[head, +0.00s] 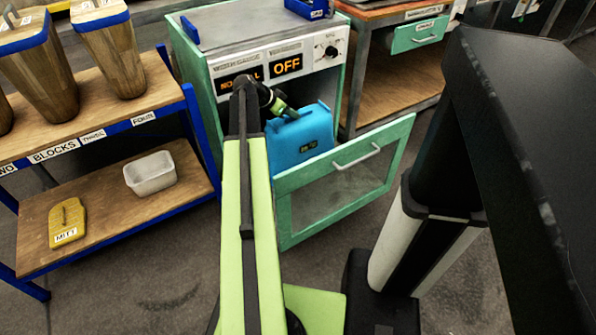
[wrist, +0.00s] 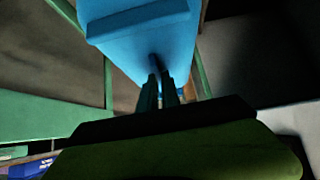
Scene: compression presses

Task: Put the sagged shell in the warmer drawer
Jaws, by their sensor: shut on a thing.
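The blue shell (head: 292,140) is a box-like piece with a small dark label on its side. It is at the open warmer drawer (head: 345,172), behind the drawer's green-framed front, and its top stands above the front's rim. I cannot tell whether it touches the drawer floor. My gripper (head: 288,113) is shut on the shell's upper part. In the wrist view my gripper's fingers (wrist: 158,84) meet the blue shell (wrist: 145,30), with green drawer edges on both sides. The lower part of the shell is hidden by the drawer front in the head view.
The warmer cabinet (head: 195,75) displays read NORMAL and OFF, with a knob at right. A blue-framed rack (head: 100,130) at left holds wooden bins, a white tub (head: 150,173) and a yellow mitt (head: 67,222). A wooden-shelved bench (head: 385,85) stands to the right of the cabinet.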

